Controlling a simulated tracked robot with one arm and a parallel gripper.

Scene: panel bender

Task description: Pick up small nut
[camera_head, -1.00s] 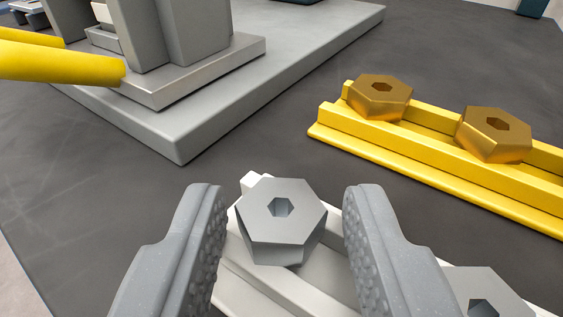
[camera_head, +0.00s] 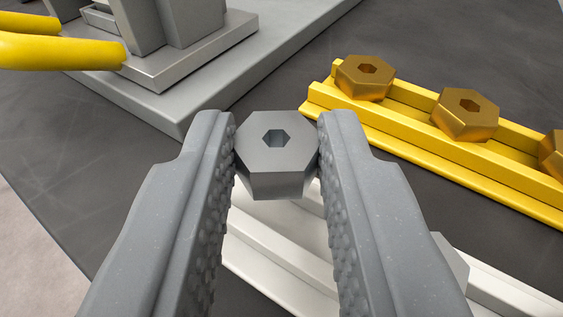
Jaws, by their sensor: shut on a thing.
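A grey hexagonal nut (camera_head: 277,160) with a hexagonal hole sits between the two fingertips of my gripper (camera_head: 277,150). Both grey, studded fingers touch its sides, so the gripper is shut on it. The nut appears held above the white rail (camera_head: 262,262), which runs below it toward the lower right. Another grey nut (camera_head: 452,262) on the white rail shows only in part, mostly hidden behind my right finger.
A yellow rail (camera_head: 420,122) with gold hexagonal nuts (camera_head: 466,113) lies to the right. A grey machine base (camera_head: 190,105) with yellow handles (camera_head: 60,52) stands at the upper left. Dark table surface is clear at the left.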

